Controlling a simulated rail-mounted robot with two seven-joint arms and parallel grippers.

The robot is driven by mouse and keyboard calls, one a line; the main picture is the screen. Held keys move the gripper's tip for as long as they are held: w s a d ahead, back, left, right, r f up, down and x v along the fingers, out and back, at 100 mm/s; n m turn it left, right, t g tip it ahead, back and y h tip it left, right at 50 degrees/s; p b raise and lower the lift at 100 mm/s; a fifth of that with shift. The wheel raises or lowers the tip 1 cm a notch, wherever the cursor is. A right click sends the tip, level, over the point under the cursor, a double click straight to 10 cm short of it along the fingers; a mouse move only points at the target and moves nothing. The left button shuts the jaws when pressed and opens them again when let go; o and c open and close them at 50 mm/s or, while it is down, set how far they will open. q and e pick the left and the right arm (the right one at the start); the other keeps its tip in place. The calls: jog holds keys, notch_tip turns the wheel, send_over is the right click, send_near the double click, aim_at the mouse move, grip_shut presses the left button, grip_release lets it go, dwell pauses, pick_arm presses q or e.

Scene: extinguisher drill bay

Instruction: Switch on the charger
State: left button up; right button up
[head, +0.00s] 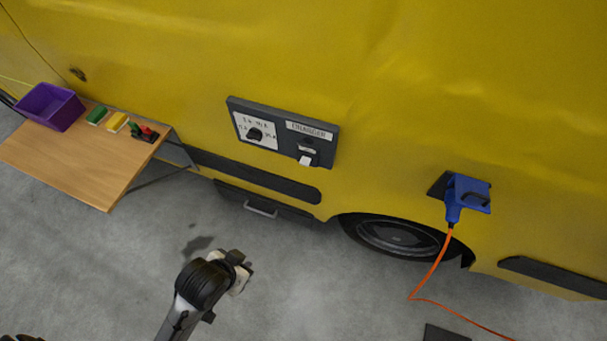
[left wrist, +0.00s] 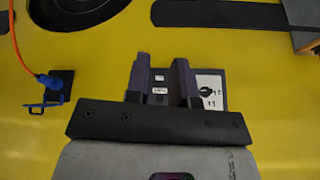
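The charger panel (head: 283,151) is a dark grey plate on the side of the yellow vehicle. It has a black rotary knob (head: 255,135) on a white dial at its left, and a "CHARGER" label above a white-tipped switch (head: 305,160) at its right. My left gripper (head: 238,272) is in front of and below the panel, apart from it. In the left wrist view its fingers (left wrist: 162,62) are open and empty, with the panel seen upside down behind and between them, partly hidden. The switch's exact position is too small to tell. My right gripper is not in view.
A blue plug (head: 467,194) with an orange cable (head: 436,264) is at an inlet on the right. A wooden table (head: 85,165) at left holds a purple bin (head: 50,107) and several small items. A dark step with a handle (head: 262,209) is below the panel.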

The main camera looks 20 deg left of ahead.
pick_arm(q)
jog(key=shift+t, duration=0.9)
jog(key=b+x, duration=1.3)
jog(key=shift+s+f, duration=0.15)
jog(key=shift+s, duration=0.15)
grip_shut()
jog(key=w+a+f+t+y+b, duration=0.25)
jog(key=w+f+b, duration=0.45)
jog(key=b, duration=0.4)
jog(key=w+a+f+t+y+b, duration=0.2)
jog(key=w+a+f+y+b, duration=0.2)
jog(key=w+f+b, duration=0.5)
notch_tip(320, 180, up, 5)
jog(key=w+a+m+t+y+b, duration=0.1)
jog(key=m+t+y+b, duration=0.1)
jog(key=t+y, duration=0.2)
jog(key=w+d+r+m+t+h, duration=0.2)
jog(key=d+r+m+t+h, duration=0.2)
jog(key=d+m+t+h, duration=0.4)
jog(key=m+h, duration=0.1)
jog(key=m, duration=0.4)
jog(key=shift+r+m, duration=0.25)
jog(key=shift+m, duration=0.05)
